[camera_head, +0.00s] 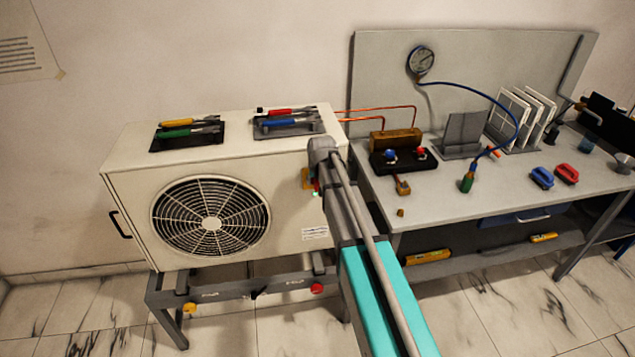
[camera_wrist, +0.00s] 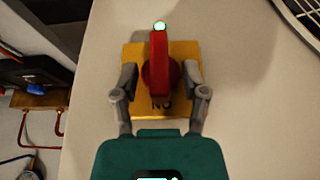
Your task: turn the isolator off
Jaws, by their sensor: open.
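The isolator is a red handle (camera_wrist: 159,62) on a yellow plate (camera_wrist: 136,52), fixed to the cream side of the outdoor unit. In the wrist view the handle points up the picture, toward a lit green lamp (camera_wrist: 160,26). Upside-down "ON" lettering shows on the plate below the handle. My gripper (camera_wrist: 159,78) is open, with one finger on each side of the handle; gaps remain between the fingers and the handle. In the head view my arm hides most of the isolator; a bit of the yellow plate (camera_head: 306,180) shows beside my wrist.
The outdoor unit (camera_head: 140,210) has a round fan grille and tool trays (camera_head: 155,142) on top. Copper pipes (camera_head: 375,108) run to the workbench (camera_head: 440,205) at right, which holds a gauge (camera_head: 421,60) with a blue hose. A red button (camera_head: 317,288) is on the stand below.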

